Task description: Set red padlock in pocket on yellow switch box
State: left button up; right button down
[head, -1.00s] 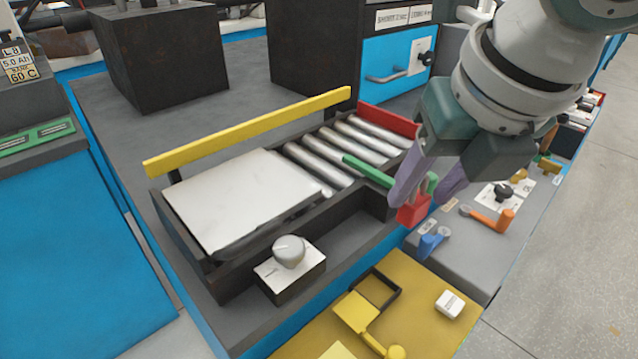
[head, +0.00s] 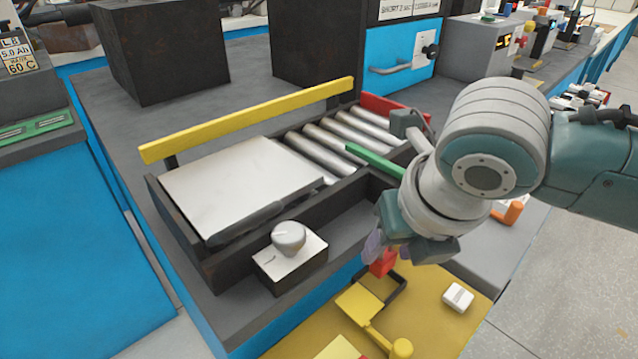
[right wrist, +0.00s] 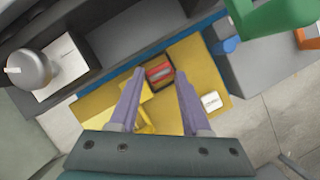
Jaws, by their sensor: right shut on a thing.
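The red padlock (head: 383,263) is held between the purple fingers of my right gripper (head: 378,250), which is shut on it. It is at the far part of the dark-rimmed pocket (head: 398,291) on the yellow switch box (head: 440,322). In the right wrist view the padlock (right wrist: 159,73) shows between the fingertips, in line with the pocket. I cannot tell whether its lower end is inside the pocket or just above it. The hand hides part of the padlock in the head view. My left gripper is not in view.
The switch box has a yellow lever (head: 362,305) beside the pocket and a white button (head: 458,297) to the right. A roller tray with a pale plate (head: 235,185) and a grey knob (head: 288,238) lie to the left. An orange handle (head: 513,212) stands behind right.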

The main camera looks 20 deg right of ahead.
aim_at(386, 270)
jog(key=shift+f+b, duration=0.4)
jog(key=shift+f, duration=1.4)
jog(key=shift+f, duration=0.1)
jog(key=shift+c, duration=1.8)
grip_release()
jog(key=p+v, duration=0.4)
jog(key=v, duration=0.7)
jog(key=s+a+m+y, duration=0.2)
jog(key=s+a+m, duration=0.25)
jog(key=m, duration=0.45)
jog(key=s+d+m, duration=0.2)
jog(key=s+m, duration=0.2)
jog(key=m, duration=0.7)
jog(key=s+d+m+g+h, duration=0.1)
jog(key=s+m, duration=0.4)
jog(key=m, duration=0.6)
jog(key=shift+s+d+m, duration=0.2)
jog(key=shift+d+m, duration=0.2)
jog(key=shift+d, duration=0.25)
